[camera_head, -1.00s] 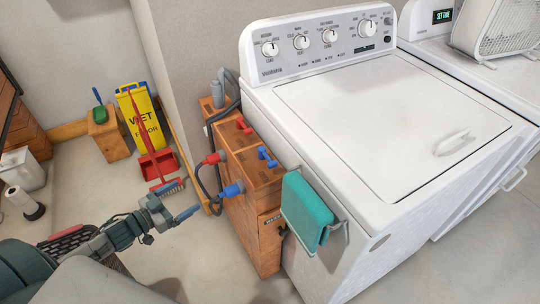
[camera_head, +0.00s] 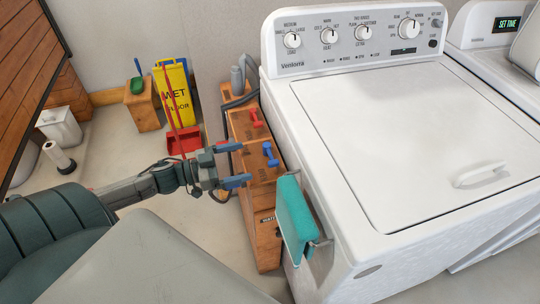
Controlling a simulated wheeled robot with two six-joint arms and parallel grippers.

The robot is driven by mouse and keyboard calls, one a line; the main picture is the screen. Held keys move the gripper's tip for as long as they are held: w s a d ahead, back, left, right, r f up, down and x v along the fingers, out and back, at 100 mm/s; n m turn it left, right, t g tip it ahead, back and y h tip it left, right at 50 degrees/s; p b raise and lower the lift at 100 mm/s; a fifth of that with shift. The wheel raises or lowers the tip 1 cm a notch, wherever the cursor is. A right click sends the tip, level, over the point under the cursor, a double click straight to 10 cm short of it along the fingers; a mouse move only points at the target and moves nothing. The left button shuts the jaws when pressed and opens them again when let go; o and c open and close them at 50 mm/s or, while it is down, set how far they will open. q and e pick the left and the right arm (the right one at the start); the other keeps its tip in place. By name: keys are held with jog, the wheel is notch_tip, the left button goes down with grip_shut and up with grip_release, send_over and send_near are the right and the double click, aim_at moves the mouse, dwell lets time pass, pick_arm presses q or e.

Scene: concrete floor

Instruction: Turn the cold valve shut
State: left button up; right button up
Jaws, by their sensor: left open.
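The blue valve handle (camera_head: 270,154), the cold one by its colour, sits on top of a wooden box (camera_head: 266,226) beside the washer. The red valve handle (camera_head: 255,118) sits farther back on the same box. My left gripper (camera_head: 241,164) is open and empty, with its blue-tipped fingers apart. In the picture it lies just left of the blue handle and overlaps the box's left side; I see no contact with the handle. The hose ends on that side are hidden behind the gripper. My right gripper is not in view.
The white washer (camera_head: 400,140) stands close against the box's right side. A teal towel (camera_head: 296,218) hangs on a rail at its front corner. A wet floor sign (camera_head: 174,92), red dustpan (camera_head: 184,142) and wooden block (camera_head: 143,106) stand behind left on open floor.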

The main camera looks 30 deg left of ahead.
aim_at(269, 154)
pick_arm(q)
jog(key=b+x, duration=0.1)
jog(key=x, duration=0.2)
jog(key=shift+w, duration=0.15)
jog(key=shift+w+d, duration=0.25)
jog(key=shift+d, duration=0.05)
jog(key=shift+x, duration=1.2)
jog(key=shift+p+x, duration=0.4)
jog(key=shift+x, duration=0.85)
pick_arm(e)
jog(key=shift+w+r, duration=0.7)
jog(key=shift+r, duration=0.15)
pick_arm(q)
jog(key=shift+a+f, duration=0.1)
jog(key=c, duration=1.2)
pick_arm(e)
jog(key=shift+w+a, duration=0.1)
